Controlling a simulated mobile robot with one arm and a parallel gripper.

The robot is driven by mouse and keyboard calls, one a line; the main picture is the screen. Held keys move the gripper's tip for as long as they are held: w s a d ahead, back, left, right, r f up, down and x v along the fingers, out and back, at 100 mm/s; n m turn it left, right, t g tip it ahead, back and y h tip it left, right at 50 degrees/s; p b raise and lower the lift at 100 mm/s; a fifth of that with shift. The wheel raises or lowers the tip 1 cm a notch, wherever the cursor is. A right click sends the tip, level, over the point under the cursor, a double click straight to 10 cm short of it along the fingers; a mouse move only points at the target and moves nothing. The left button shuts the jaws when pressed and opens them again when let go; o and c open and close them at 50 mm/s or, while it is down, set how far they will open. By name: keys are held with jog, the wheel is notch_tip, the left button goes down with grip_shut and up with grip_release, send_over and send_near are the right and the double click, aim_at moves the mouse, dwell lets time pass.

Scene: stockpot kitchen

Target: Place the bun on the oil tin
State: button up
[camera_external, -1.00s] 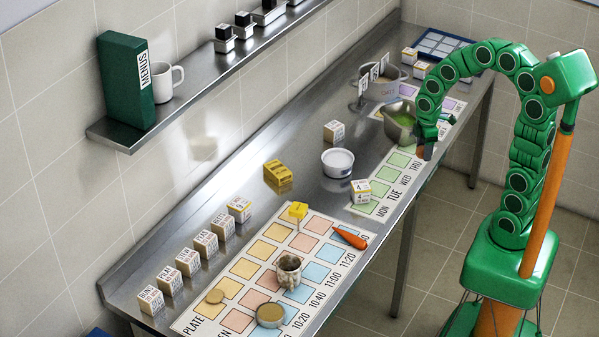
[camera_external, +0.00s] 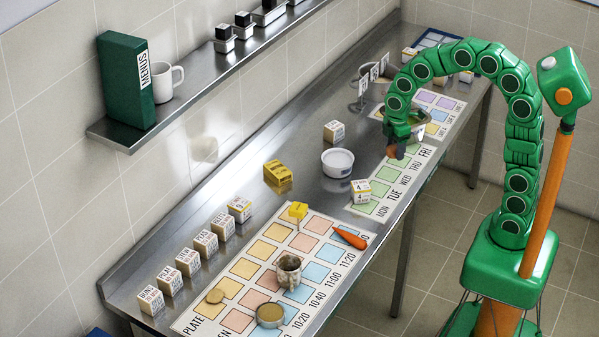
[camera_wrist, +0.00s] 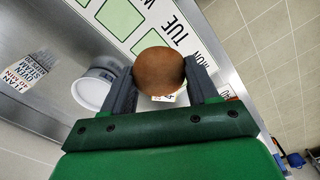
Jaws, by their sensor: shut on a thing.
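A round brown bun (camera_wrist: 159,71) is between the two dark fingers of my gripper (camera_wrist: 160,84) in the wrist view. No readable label marks the oil tin. A yellow box-shaped container (camera_external: 278,174) stands on the steel counter by the wall and may be it; a low round tin (camera_external: 270,314) sits on the near chart.
A white tub (camera_external: 337,162) and labelled cubes (camera_external: 361,190) stand left of my gripper. A steel pot (camera_external: 420,121) is behind my gripper. Bare counter lies around the yellow container.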

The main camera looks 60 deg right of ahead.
jog(key=w+a+r+n, duration=0.1)
jog(key=w+a+n, duration=0.3)
jog(key=a, duration=1.1)
jog(key=w+a+r+n, duration=0.1)
jog(key=w+a+n, duration=0.25)
jog(key=a, duration=1.05)
jog(key=s+a+n, duration=0.3)
jog(key=s+a, duration=0.1)
jog(key=a, duration=0.5)
jog(key=s+a+n, duration=0.2)
jog(key=s+a, duration=0.2)
jog(key=a, duration=0.5)
jog(key=s+a+n, duration=0.3)
jog(key=s+a, duration=0.1)
jog(key=a, duration=0.5)
send_over(276, 306)
jog(key=shift+s+d+f, duration=0.1)
jog(key=shift+d+f, duration=0.05)
jog(key=shift+f, duration=2.4)
jog(key=shift+s+d+f, duration=0.1)
jog(key=shift+f, duration=2.4)
jog(key=shift+w+a+f, duration=0.15)
jog(key=shift+w+f, duration=0.1)
jog(key=shift+f, duration=1.5)
